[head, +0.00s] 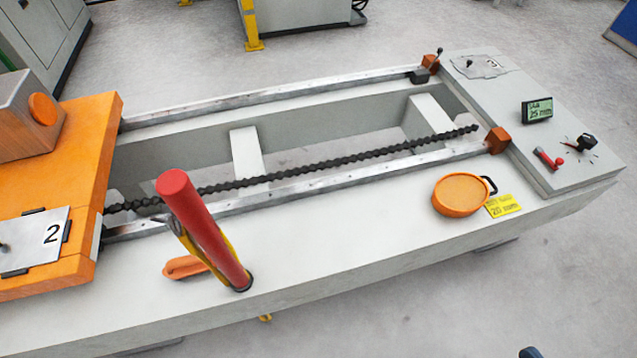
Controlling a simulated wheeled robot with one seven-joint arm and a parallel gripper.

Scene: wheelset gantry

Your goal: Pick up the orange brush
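The orange brush appears to be the small, flat orange piece (184,267) lying on the pale front ledge of the gantry (350,237), at the left of the head view. Its right end is hidden behind a red cylinder (196,215), so I cannot see its whole shape or any bristles. The red cylinder leans up and left from the ledge, with a yellow part (180,232) along its left side. My gripper is not recognisable in this view.
An orange carriage (75,160) with a plate marked 2 (38,243) stands left. A round orange container (460,195) with a black handle and a yellow label (503,205) sits right. A dark threaded rod (320,165) spans the open bed. The ledge between cylinder and container is clear.

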